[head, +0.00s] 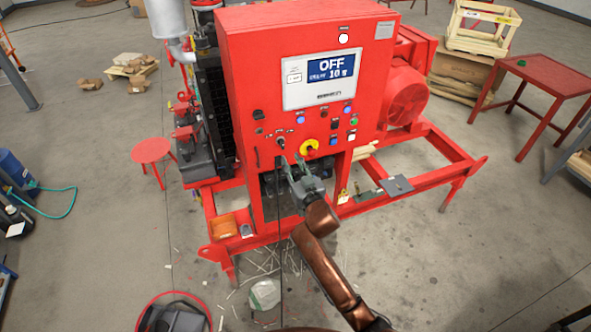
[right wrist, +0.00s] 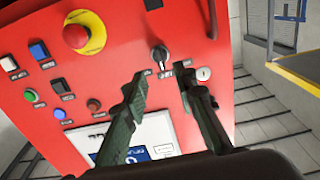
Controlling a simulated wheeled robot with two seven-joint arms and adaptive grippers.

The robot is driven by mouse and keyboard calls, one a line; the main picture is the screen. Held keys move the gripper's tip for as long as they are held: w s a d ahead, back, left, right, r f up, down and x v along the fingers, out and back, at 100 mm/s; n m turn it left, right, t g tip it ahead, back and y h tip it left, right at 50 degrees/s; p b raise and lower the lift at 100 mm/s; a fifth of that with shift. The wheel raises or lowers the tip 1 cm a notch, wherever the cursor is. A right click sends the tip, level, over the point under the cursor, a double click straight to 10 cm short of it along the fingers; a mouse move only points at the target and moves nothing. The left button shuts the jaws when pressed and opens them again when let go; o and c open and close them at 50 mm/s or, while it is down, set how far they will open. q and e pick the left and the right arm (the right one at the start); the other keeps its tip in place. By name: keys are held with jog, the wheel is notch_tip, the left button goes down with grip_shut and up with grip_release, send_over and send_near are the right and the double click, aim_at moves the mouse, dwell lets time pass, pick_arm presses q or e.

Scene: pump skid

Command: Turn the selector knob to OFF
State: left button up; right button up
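The red control cabinet (head: 233,60) stands upright, and its display (head: 320,80) reads OFF with smaller text below. The black selector knob (head: 281,143) is low on the panel, left of the emergency stop. My right gripper (head: 290,162) is just below and in front of it. In the right wrist view the knob (right wrist: 160,55) shows just beyond and between the two fingertips of my right gripper (right wrist: 160,72). The fingers are open with nothing between them; contact with the knob cannot be told. The knob's setting is too small to read. My left gripper is not in view.
The yellow-ringed red emergency stop (right wrist: 76,36) is beside the knob, with a key switch (right wrist: 203,73) on its other side. Several coloured push buttons are close by. The red skid frame (head: 443,190) runs around the cabinet base. A red stool (head: 152,150) stands left.

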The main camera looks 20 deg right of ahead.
jog(key=shift+s, duration=2.25)
